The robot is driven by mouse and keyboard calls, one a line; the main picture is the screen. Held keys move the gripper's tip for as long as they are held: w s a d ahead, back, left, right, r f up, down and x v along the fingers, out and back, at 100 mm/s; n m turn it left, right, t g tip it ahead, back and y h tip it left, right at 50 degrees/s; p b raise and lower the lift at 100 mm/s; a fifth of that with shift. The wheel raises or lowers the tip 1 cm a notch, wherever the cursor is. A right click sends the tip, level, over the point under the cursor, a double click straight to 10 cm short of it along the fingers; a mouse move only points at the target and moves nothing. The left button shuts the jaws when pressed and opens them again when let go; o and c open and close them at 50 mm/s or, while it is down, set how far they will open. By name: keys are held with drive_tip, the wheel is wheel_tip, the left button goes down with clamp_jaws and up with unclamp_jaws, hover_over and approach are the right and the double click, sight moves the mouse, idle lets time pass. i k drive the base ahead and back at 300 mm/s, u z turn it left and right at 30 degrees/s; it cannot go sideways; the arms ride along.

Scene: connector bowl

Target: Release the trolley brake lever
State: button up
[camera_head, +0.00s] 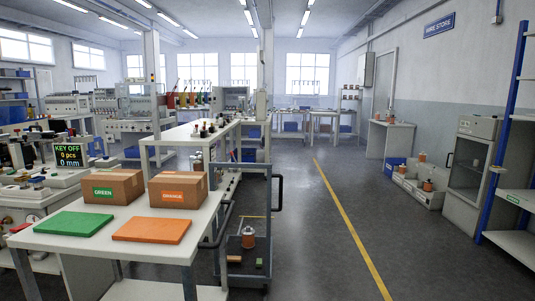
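What looks like the trolley is a grey-blue upright frame (269,215) right of the near white table. It has a black handle (280,192) on its right side. A copper-coloured spool (248,238) stands on its low deck. Near the deck's front are a small orange piece (234,258) and a small green piece (259,262); I cannot tell whether either is part of a brake. I cannot make out the brake lever for certain. My gripper is not in view.
The near white table (75,240) holds two cardboard boxes, a green panel (74,225) and an orange panel (152,230). A long white bench (190,130) stands behind. The grey floor is clear around the yellow line (345,220). A blue rack (502,125) stands right.

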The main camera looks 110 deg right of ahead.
sight(246, 275)
drive_tip(key=z, duration=0.9)
drive_tip(key=i, duration=0.8)
drive_tip(key=z, duration=2.75)
